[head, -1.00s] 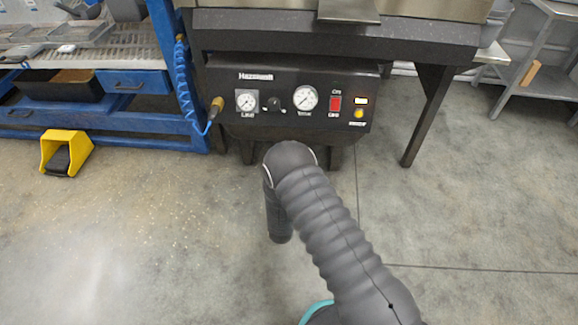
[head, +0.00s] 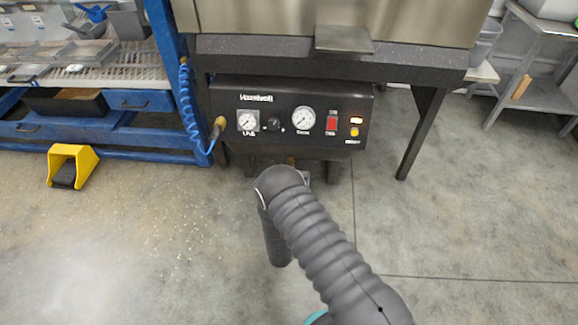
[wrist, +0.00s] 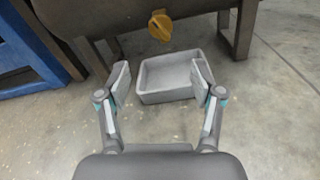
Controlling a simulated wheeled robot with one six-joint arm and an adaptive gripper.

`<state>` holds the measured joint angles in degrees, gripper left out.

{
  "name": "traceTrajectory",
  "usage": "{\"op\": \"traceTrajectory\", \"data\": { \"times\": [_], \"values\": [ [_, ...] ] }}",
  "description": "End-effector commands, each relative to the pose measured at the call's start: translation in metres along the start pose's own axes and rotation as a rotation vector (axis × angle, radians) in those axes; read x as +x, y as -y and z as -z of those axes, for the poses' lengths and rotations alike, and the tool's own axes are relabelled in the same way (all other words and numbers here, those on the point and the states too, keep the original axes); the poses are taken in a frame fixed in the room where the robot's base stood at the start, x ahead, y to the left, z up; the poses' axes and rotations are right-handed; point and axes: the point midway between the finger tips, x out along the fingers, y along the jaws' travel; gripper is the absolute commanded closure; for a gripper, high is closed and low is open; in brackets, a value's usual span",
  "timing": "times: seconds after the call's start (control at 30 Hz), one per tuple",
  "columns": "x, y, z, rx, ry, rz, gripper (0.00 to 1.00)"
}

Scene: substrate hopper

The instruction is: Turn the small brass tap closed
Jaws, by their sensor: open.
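The small brass tap (wrist: 160,27) shows at the top of the wrist view, with its yellow handle slanted. It sits on the underside of a dark grey body (wrist: 125,20). My gripper (wrist: 162,81) is open and empty, its fingers spread wide. The tap lies ahead of the fingertips, between their lines and not touched.
A grey open tray (wrist: 168,96) stands below the tap, beyond my fingers. A black control panel (head: 290,140) with gauges is above my arm. A blue bench (head: 130,100) stands left, with a yellow foot pedal (head: 72,165). The floor at right is clear.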

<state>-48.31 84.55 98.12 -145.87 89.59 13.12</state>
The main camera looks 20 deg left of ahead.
Motion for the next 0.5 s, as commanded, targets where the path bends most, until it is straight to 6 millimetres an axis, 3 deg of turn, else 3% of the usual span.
{"op": "traceTrajectory", "data": {
  "times": [0.03, 0.5],
  "values": [
    [-0.0036, -0.0014, -0.0073, -0.061, -0.001, 0.0, 0.33],
    [-0.0004, -0.0024, -0.0011, -0.588, 0.044, 0.02, 0.33]
  ]
}}
